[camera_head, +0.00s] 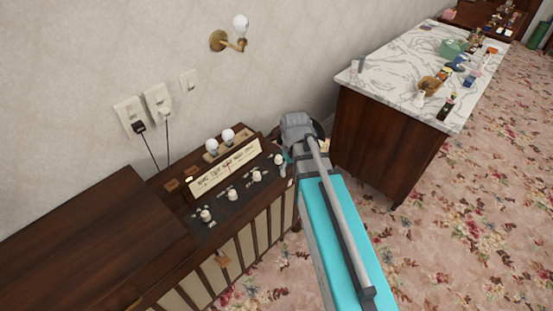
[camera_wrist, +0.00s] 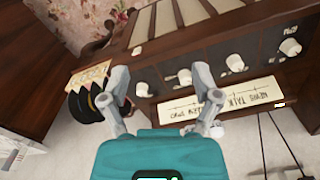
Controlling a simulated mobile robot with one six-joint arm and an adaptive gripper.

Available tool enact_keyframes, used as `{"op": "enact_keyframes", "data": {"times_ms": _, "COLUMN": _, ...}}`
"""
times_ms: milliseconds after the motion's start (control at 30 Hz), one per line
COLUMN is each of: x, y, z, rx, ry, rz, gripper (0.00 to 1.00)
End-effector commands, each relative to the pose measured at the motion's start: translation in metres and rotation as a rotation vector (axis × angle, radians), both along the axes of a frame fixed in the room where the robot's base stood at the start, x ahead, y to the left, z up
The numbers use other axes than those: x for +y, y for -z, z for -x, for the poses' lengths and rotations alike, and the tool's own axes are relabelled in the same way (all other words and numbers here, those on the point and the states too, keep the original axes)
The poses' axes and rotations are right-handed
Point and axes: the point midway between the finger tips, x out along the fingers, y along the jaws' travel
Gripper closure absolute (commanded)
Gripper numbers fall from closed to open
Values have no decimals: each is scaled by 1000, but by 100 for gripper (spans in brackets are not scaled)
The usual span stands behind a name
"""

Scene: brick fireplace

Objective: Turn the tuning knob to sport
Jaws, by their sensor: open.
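A wooden radio shows in the head view with a dark control panel (camera_head: 240,187) and a row of several white knobs. The knob at the right end of the row (camera_head: 278,159) is beside my gripper (camera_head: 287,165). In the wrist view, this end knob (camera_wrist: 142,89) is between the spread fingers of my open gripper (camera_wrist: 160,74), with no clear contact visible. The other knobs (camera_wrist: 187,75) continue to the right. I cannot read which knob is for tuning. The cream dial strip (camera_wrist: 220,100) carries handwritten station words, including "TALK"; a small light glows at one end.
Light bulbs (camera_head: 228,135) stand behind the dial. Two cords run from wall outlets (camera_head: 157,101) down behind the radio. A marble-topped cabinet (camera_head: 385,75) with bottles and other items stands right of my arm. Flowered carpet (camera_head: 440,220) lies open in front.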

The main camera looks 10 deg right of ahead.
Motion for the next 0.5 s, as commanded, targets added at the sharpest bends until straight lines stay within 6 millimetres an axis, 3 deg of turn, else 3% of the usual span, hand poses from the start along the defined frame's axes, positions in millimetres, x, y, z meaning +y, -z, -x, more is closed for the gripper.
{"op": "enact_keyframes", "data": {"times_ms": 33, "x": 0, "y": 5, "z": -26, "rx": 0, "ry": -65, "rz": 0, "gripper": 20}}
{"op": "enact_keyframes", "data": {"times_ms": 100, "x": 0, "y": 9, "z": -51, "rx": 0, "ry": -170, "rz": 0, "gripper": 20}}
{"op": "enact_keyframes", "data": {"times_ms": 500, "x": 2, "y": 29, "z": -185, "rx": 0, "ry": -777, "rz": 0, "gripper": 20}}
